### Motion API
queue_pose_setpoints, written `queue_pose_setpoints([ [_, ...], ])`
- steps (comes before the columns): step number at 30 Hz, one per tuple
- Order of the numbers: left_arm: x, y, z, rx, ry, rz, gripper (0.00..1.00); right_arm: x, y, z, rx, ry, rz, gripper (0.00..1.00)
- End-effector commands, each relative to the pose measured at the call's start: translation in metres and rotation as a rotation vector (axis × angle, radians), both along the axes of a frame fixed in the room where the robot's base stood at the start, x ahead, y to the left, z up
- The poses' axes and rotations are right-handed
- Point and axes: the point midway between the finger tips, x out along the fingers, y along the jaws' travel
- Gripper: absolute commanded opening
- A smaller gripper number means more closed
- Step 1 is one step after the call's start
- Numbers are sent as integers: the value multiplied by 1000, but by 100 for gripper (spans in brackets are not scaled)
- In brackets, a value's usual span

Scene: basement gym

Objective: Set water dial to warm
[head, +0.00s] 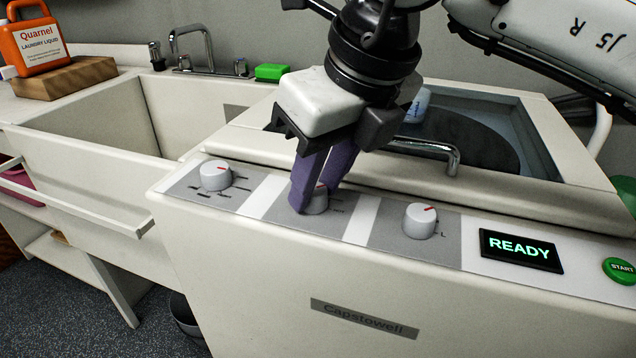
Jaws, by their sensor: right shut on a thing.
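The washer's control panel (265,195) carries three round white dials in a row. The middle dial (317,203) is partly covered by my right gripper (312,196), whose purple fingers come down from above and are shut on it. A bit of its red pointer mark shows between the fingers; most of the printed labels around it are hidden. The left dial (215,176) has its red mark pointing up and to the right. The right dial (420,221) has its red mark toward the upper right, with an "L" printed beside it. My left gripper is not in view.
A display (521,250) reads READY, beside a green START button (620,270). The washer's lid (460,140) with a metal handle (425,148) lies behind the panel. A sink (100,120), an orange laundry liquid jug (32,42) and a green sponge-like block (272,72) are at left and back.

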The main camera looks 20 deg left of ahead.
Motion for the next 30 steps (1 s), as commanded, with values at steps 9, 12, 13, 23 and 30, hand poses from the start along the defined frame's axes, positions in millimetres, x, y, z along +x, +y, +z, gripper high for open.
queue_pose_setpoints([
  [9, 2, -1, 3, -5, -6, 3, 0, 0, 0, 0, -1, 2, -2, 5],
  [12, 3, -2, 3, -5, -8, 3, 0, 0, 0, 0, -1, 2, -2, 39],
  [13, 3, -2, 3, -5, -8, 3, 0, 0, 0, 0, 0, 1, -2, 44],
  [23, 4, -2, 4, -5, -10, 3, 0, 0, -1, 2, 0, 0, -1, 46],
  [30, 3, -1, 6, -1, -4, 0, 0, -6, -11, 34, 0, -3, -2, 46],
])
